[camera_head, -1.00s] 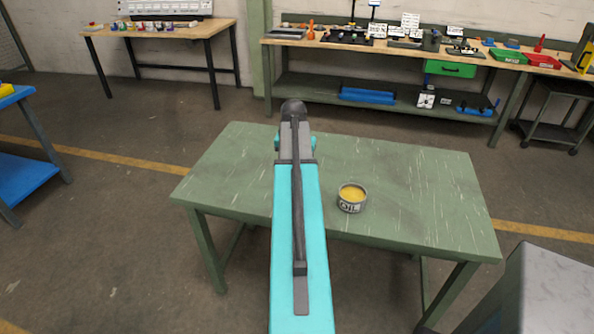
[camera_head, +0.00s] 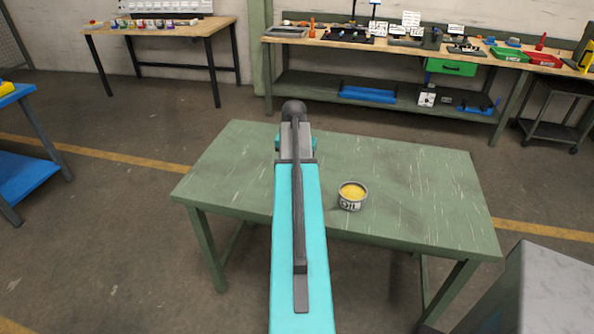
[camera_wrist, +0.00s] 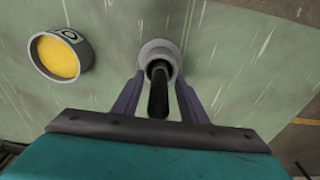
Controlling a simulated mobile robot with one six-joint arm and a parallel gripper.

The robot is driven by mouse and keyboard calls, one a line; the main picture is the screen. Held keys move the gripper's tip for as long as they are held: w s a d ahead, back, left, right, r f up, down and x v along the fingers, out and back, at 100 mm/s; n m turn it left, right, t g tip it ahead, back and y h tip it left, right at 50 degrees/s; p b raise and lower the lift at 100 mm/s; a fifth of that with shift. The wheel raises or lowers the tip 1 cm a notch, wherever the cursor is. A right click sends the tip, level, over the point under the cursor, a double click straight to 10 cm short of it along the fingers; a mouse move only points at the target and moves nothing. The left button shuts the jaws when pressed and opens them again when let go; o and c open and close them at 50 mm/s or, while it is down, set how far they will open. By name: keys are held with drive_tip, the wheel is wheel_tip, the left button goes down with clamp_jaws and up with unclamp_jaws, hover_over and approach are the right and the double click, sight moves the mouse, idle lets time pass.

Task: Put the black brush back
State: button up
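In the wrist view, the black brush (camera_wrist: 158,92) shows as a dark upright rod, seen nearly end-on. Its far part sits within a pale grey ring or cup (camera_wrist: 172,48) on the green table. My gripper (camera_wrist: 161,76) has its two purple-grey fingers on either side of the rod, with narrow gaps visible, so it looks open around it. I cannot tell whether the fingertips touch the grey cup. In the head view, my own arm hides the gripper, brush and cup.
A tin with yellow contents, marked OIL, (camera_head: 352,196) stands on the green table (camera_head: 430,200), right of my arm; it also shows in the wrist view (camera_wrist: 58,57). The table's right half is clear. A cluttered workbench (camera_head: 400,47) stands behind; a grey block (camera_head: 555,290) is front right.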

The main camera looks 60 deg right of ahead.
wheel_tip(320, 180, up, 12)
drive_tip(key=a+b, duration=0.1)
drive_tip(key=b, duration=0.1)
drive_tip(key=shift+s+a, duration=0.2)
drive_tip(key=shift+a, duration=0.05)
idle(0.5)
idle(0.6)
